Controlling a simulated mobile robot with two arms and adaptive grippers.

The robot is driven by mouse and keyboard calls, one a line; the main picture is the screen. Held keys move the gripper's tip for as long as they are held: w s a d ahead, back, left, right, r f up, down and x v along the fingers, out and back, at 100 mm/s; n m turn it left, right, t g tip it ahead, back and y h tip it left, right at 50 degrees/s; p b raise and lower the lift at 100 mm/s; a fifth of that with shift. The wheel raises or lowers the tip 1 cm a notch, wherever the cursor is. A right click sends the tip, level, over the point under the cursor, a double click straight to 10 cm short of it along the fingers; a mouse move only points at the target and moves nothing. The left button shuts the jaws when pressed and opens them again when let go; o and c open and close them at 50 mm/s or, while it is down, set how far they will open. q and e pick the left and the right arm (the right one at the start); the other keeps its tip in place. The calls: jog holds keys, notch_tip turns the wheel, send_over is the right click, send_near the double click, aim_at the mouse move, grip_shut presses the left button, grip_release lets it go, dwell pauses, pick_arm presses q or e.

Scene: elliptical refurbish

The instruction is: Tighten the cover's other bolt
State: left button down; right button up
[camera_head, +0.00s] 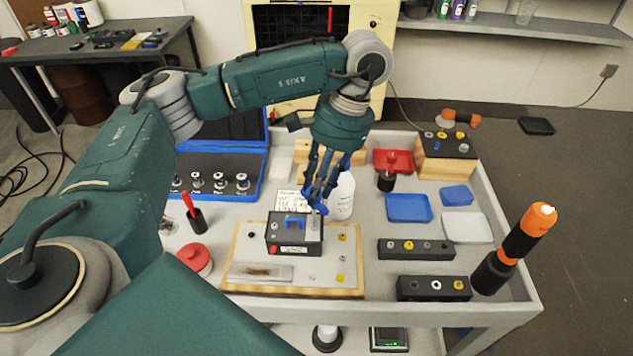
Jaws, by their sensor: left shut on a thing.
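A dark box-shaped unit (283,247) stands on a wooden-edged board (345,268) in the middle of the workbench. It has a blue handle (294,221) on top and a grey cover plate (314,232) at its right. My left gripper (319,207) points down at the far end of the cover plate, its blue fingers closed together. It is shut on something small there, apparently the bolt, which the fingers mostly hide. My right gripper is out of view.
A white bottle (343,196) stands close behind my left gripper. A blue case (215,192) is at the back left. Black blocks (416,249), blue trays (408,208) and an orange-black tool (513,250) are to the right. A red round container (194,258) is left of the board.

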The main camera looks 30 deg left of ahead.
pick_arm(q)
jog(key=m+t+b, duration=0.1)
jog(key=m, duration=0.3)
jog(key=shift+s+d+f+y, duration=0.1)
jog(key=shift+s+y, duration=0.05)
jog(key=shift+y, duration=0.25)
jog(key=shift+m, duration=0.3)
jog(key=shift+r+p, duration=0.7)
jog(key=shift+r, duration=0.1)
